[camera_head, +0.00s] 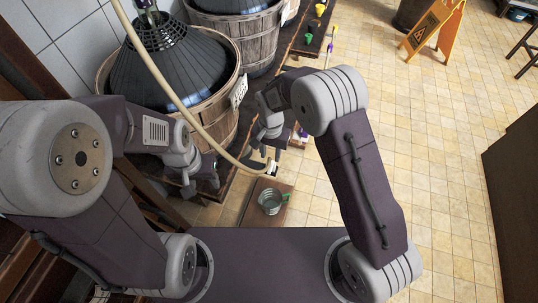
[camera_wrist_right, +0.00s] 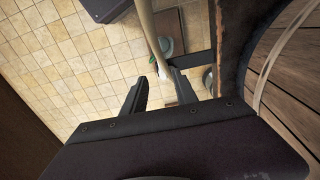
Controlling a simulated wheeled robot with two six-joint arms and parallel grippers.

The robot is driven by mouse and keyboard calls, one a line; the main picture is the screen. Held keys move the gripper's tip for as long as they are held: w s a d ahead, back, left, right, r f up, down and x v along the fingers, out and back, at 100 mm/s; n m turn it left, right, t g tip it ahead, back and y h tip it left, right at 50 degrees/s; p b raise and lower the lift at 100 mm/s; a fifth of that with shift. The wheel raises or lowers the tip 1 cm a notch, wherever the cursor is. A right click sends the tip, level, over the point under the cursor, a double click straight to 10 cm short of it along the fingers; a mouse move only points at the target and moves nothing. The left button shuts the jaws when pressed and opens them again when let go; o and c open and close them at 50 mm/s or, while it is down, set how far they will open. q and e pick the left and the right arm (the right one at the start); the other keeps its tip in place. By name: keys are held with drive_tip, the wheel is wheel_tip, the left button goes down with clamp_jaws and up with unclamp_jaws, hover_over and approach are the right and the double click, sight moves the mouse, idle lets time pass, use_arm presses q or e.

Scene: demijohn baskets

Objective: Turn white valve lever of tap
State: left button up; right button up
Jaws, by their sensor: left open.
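A small white piece (camera_head: 273,168), which looks like the tap's lever, shows at the lower end of a beige hose (camera_head: 190,112). The tap body is mostly hidden. The white piece also shows just beyond the fingertips in the right wrist view (camera_wrist_right: 163,70). My right gripper (camera_head: 268,146) is just above it, its fingers apart in the wrist view (camera_wrist_right: 158,82). I cannot tell whether a finger touches the white piece. My left gripper (camera_head: 203,184) is open and empty, left of the hose end and in front of the near basket.
A glass demijohn in a wooden basket (camera_head: 222,118) stands at the left, with another basket (camera_head: 255,45) behind it. A metal bucket (camera_head: 271,201) sits on a low wooden board below the hose end. A yellow floor sign (camera_head: 436,30) stands far right. The tiled floor at right is free.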

sight(270, 169)
wheel_tip(270, 169, down, 9)
drive_tip(key=b, duration=0.3)
drive_tip(key=shift+s+a, duration=0.1)
use_arm(q)
wheel_tip(270, 169, down, 2)
drive_tip(key=shift+d+f, duration=0.15)
use_arm(e)
drive_tip(key=shift+r, duration=0.1)
clamp_jaws()
